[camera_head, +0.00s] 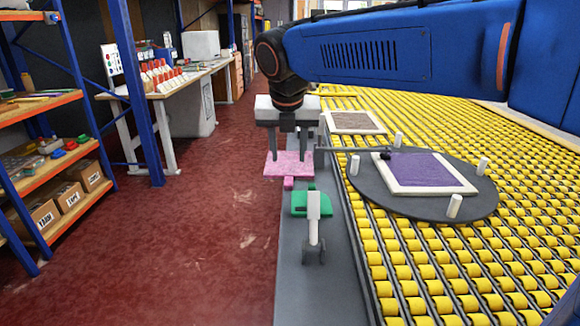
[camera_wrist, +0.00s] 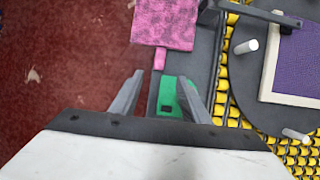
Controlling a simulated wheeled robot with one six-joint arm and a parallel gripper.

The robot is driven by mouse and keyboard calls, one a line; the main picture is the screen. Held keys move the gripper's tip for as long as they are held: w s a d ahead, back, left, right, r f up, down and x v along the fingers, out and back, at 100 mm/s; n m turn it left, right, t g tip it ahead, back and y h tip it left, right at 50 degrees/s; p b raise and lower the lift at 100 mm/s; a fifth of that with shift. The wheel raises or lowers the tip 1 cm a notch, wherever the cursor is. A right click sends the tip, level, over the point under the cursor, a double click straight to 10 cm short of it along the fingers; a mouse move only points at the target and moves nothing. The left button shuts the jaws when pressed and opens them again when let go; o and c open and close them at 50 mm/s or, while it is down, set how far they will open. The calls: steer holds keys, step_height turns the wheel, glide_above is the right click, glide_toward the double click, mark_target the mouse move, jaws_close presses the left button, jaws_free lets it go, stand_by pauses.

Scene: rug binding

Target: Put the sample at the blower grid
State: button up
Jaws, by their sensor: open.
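The sample appears to be a flat pink speckled square (camera_head: 284,170) with a small tab, at the left edge of the grey ledge; it also shows in the wrist view (camera_wrist: 166,24). My gripper (camera_head: 288,153) is open and empty, pointing down, its fingers in front of or above the pink square in the head view. In the wrist view, my gripper's fingers (camera_wrist: 160,80) stand apart, with the pink tab just beyond their tips. A green piece with a dark slot (camera_wrist: 170,98) shows between them. I cannot tell which thing is the blower grid.
A yellow roller table (camera_head: 420,270) fills the right. On it, a dark round disc (camera_head: 375,192) with white posts carries a white-bordered purple rug (camera_head: 420,169). A brown piece (camera_head: 355,122) lies behind. A white-topped post (camera_head: 313,207) stands on the ledge (camera_head: 335,270). Red floor is clear left.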

mark_target(289, 183)
steer(key=x, duration=1.1)
steer(key=shift+a, duration=0.1)
jaws_close()
